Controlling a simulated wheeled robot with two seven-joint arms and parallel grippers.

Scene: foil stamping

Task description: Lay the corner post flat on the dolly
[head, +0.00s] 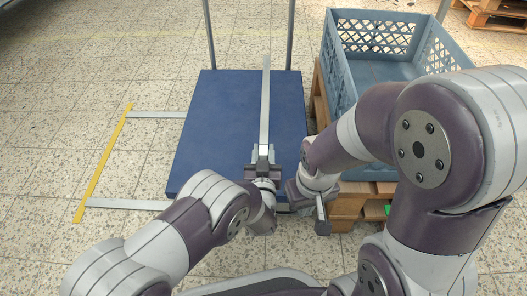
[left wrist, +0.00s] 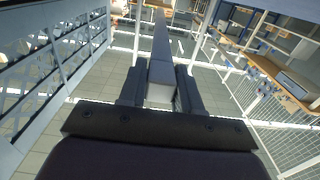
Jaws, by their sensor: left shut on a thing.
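The corner post (head: 265,105) is a long, straight, light grey bar. In the head view it runs from my left gripper up the picture, across the dolly's blue deck (head: 215,125). I cannot tell how far it is tilted or whether it touches the deck. My left gripper (head: 263,160) is shut on the post's near end, over the deck's near right part. In the left wrist view the post (left wrist: 160,48) leads away from between the two dark fingers (left wrist: 160,92). My right gripper (head: 321,212) is beside the deck's near right corner, apart from the post; its jaw opening is unclear.
A blue-grey crate (head: 345,75) stands on a wooden pallet (head: 350,205) right of the dolly, close to my right arm. Two grey uprights (head: 291,35) rise at the dolly's far end.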

